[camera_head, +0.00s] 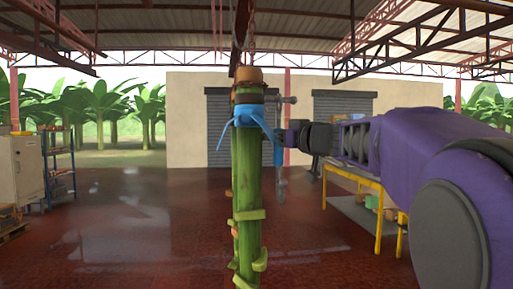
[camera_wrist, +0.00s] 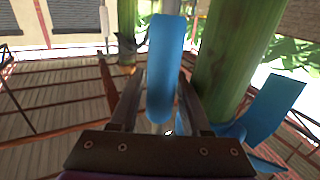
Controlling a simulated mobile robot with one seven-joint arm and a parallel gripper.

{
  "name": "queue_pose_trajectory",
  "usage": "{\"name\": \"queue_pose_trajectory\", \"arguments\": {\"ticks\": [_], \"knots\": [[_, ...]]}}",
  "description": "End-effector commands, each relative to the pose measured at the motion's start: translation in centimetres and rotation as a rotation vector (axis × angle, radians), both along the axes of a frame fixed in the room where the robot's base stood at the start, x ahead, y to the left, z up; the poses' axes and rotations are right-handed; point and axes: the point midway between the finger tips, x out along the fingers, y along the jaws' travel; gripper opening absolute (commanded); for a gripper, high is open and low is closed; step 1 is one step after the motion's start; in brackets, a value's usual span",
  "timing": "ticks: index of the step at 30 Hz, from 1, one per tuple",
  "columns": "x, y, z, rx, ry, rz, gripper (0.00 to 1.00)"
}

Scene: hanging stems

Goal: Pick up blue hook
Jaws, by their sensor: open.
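The blue hook (camera_head: 278,152) hangs just right of the thick green stem in the head view, partly hidden by my gripper. In the wrist view, a rounded blue piece of the hook (camera_wrist: 165,68) stands upright between the two fingers. My gripper (camera_head: 284,138) reaches in from the right, with its fingertips at the hook. In the wrist view, my gripper (camera_wrist: 160,102) is open, with one finger on each side of the blue piece. I cannot tell whether either finger touches it.
The green stem (camera_head: 247,180) hangs close beside my gripper, with a blue strip (camera_head: 250,114) tied around its top. A yellow table (camera_head: 377,187) stands behind at right. A shelf (camera_head: 59,165) and a cabinet (camera_head: 20,170) stand at left. The red floor between is clear.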

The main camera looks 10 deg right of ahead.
Motion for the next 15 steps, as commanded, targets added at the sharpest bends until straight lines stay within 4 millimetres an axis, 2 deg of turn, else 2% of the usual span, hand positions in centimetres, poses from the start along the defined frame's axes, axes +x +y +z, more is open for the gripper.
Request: {"name": "queue_pose_trajectory", "arguments": {"ticks": [9, 11, 15], "knots": [[0.08, -0.03, -0.03, -0.001, 0.0, -0.001, 0.47], [0.08, -0.02, -0.02, -0.001, 0.0, -0.001, 0.38], [0.07, -0.02, -0.01, -0.001, 0.0, -0.001, 0.13]]}}
